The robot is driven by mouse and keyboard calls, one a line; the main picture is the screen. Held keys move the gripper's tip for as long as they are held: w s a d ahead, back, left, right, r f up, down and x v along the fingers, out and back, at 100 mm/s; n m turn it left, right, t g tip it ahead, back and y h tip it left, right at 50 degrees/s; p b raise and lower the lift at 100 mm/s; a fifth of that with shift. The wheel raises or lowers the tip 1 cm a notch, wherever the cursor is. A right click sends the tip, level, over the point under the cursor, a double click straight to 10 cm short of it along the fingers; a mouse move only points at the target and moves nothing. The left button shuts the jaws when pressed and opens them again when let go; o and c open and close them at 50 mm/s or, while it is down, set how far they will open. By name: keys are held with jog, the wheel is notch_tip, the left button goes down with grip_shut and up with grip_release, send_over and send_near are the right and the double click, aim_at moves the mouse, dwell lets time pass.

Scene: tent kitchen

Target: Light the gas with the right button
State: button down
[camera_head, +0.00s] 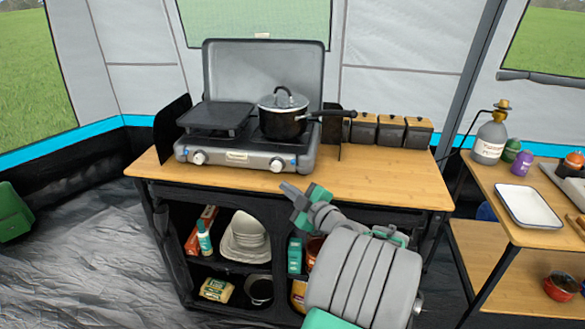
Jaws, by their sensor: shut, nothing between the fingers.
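The camping stove (237,158) stands on the wooden table with its lid raised. Its left knob (199,158) and right knob (277,165) are white and sit on the grey front panel. A black pot (283,125) with a lid stands on the right side of the stove, its handle pointing right. My gripper (287,188) is shut and empty. In the picture it shows just below the right knob, near the table's front edge, apparently apart from it. Whether a flame burns under the pot is hidden.
A dark griddle plate (216,117) covers the stove's left side. Several wooden-lidded canisters (390,132) stand right of the stove. A gas bottle (490,138) and white tray (528,205) are on the right table. The wooden tabletop (400,180) is clear at right.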

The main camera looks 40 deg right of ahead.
aim_at(293, 162)
jog(key=w+d, duration=0.1)
jog(key=d, duration=0.1)
jog(key=w+d, duration=0.2)
jog(key=w+d+b, duration=0.1)
jog(key=d, duration=0.1)
jog(key=shift+w+f, duration=0.3)
jog(key=shift+w, duration=0.1)
jog(key=shift+w+d+r, duration=0.3)
jog(key=shift+w+d, duration=0.05)
jog(key=shift+d, duration=0.05)
jog(key=shift+w+d+f+b, duration=0.1)
jog(key=shift+d+f+b, duration=0.05)
jog(key=shift+b, duration=0.65)
dwell(1.0)
jog(key=shift+w+d+b, duration=0.15)
jog(key=shift+d+b, duration=0.05)
jog(key=shift+b, duration=0.1)
